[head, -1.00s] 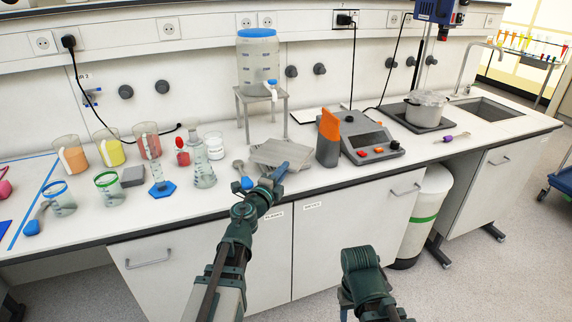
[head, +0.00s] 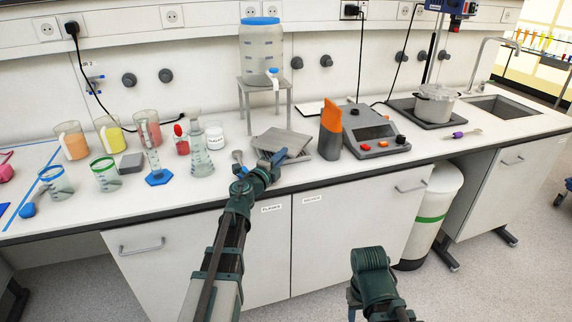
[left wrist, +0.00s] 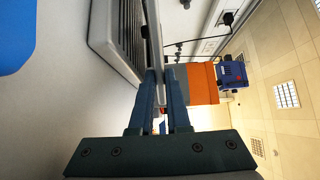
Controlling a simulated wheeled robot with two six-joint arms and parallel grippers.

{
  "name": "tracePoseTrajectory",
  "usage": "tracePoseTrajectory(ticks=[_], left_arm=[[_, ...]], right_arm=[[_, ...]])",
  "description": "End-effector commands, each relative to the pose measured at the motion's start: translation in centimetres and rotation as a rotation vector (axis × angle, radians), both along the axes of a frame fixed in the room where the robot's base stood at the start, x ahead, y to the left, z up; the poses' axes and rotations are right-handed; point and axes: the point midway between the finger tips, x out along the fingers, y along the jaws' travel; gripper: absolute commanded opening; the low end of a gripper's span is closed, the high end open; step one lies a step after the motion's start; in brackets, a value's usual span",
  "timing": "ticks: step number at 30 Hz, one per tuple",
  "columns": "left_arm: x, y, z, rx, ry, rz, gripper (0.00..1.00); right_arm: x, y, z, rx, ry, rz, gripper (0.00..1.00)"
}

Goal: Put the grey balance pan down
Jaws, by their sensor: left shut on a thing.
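The grey balance pan (head: 282,139) is a thin flat plate in the middle of the bench in the head view. My left gripper (head: 275,157) is shut on its near edge. In the left wrist view the pan (left wrist: 152,35) shows nearly edge-on between the two blue fingers (left wrist: 163,82). A grey ribbed block (left wrist: 118,35) lies close beside the pan on the bench; in the head view it shows partly under the pan. I cannot tell whether pan and block touch. My right arm shows at the lower right, but its gripper is not visible.
The balance (head: 375,140) and an orange-and-grey holder (head: 330,130) stand right of the pan. A stand (head: 265,88) with a water tank (head: 260,50) is behind. A flask (head: 199,152) and several beakers stand left. Bare bench lies in front of the balance.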

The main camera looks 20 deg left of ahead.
Motion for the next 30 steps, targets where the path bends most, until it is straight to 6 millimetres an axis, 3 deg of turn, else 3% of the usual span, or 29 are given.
tracePoseTrajectory(ticks=[1, 14, 15, 16, 27, 30], left_arm=[[-0.1, 0.3, -0.9, 0.000, 0.000, 0.000, 0.00], [-0.1, 0.4, -1.2, 0.000, 0.000, -0.001, 0.00], [-0.1, 0.4, -1.0, 0.000, 0.000, -0.001, 0.22], [-0.1, 0.4, -1.0, 0.000, 0.000, -0.001, 0.27], [-0.1, 0.4, -0.5, 0.000, 0.000, -0.001, 0.27], [-1.6, 0.6, -0.7, 0.000, 0.000, 0.001, 0.27]], right_arm=[[0.0, 0.0, -0.9, 0.000, 0.000, 0.000, 0.53], [0.0, 0.0, -1.2, 0.000, 0.000, 0.000, 0.53], [0.0, 0.0, -1.0, 0.000, 0.000, 0.000, 0.53], [0.0, 0.0, -1.0, 0.000, 0.000, 0.000, 0.53], [0.0, 0.0, -0.5, 0.000, 0.000, 0.000, 0.53], [0.0, 0.0, -0.7, 0.000, 0.000, 0.000, 0.53]])
